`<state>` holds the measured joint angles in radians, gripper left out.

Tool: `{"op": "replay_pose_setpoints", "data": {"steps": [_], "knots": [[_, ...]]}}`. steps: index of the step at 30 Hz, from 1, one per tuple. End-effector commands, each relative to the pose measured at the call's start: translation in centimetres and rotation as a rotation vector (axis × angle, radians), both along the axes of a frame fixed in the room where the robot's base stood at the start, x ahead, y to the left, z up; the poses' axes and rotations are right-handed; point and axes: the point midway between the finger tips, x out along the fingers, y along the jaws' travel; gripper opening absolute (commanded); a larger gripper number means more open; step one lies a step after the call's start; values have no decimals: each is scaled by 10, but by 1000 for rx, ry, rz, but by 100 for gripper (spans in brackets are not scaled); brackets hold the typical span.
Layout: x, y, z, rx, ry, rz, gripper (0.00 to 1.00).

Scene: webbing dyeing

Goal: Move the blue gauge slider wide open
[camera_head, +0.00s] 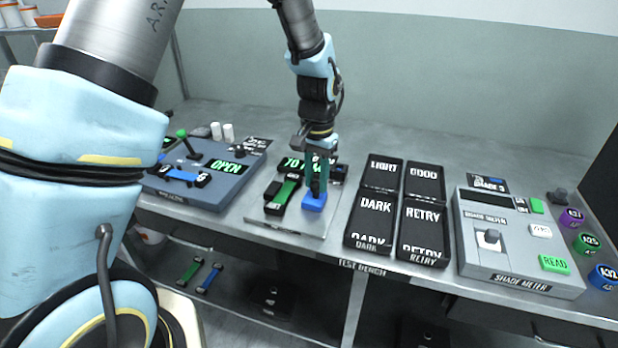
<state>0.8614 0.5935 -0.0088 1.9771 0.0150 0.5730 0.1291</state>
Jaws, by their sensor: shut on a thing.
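The blue gauge slider (314,202) is a small bright-blue block at the right of a light grey plate (252,217) on the bench. My gripper (316,187) reaches down from above and is shut on it. The fingers hide the slider's upper part and the plate behind it. A dark label with green letters (294,163) stands behind and is partly covered by my gripper.
Left is a blue-grey unit (205,197) with a green OPEN display (226,167), a blue strap (180,175) and a green-knobbed lever (182,134). Right are black trays (375,205), a shade meter (515,240) and coloured spools (586,243). The bench behind is mostly clear.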

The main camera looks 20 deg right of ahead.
Motion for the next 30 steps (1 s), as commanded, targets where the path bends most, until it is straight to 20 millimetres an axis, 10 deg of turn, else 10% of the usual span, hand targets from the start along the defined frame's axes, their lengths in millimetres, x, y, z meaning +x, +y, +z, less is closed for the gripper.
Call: {"op": "replay_pose_setpoints", "data": {"steps": [3,4,11,22,30], "knots": [[-3,-4,1,-7,2,-4,0],[-3,-5,1,-7,2,-5,37],[-3,-4,1,-6,2,-4,63],[-1,-3,7,-7,-1,-2,64],[-1,-4,53,-10,-4,-3,64]]}}
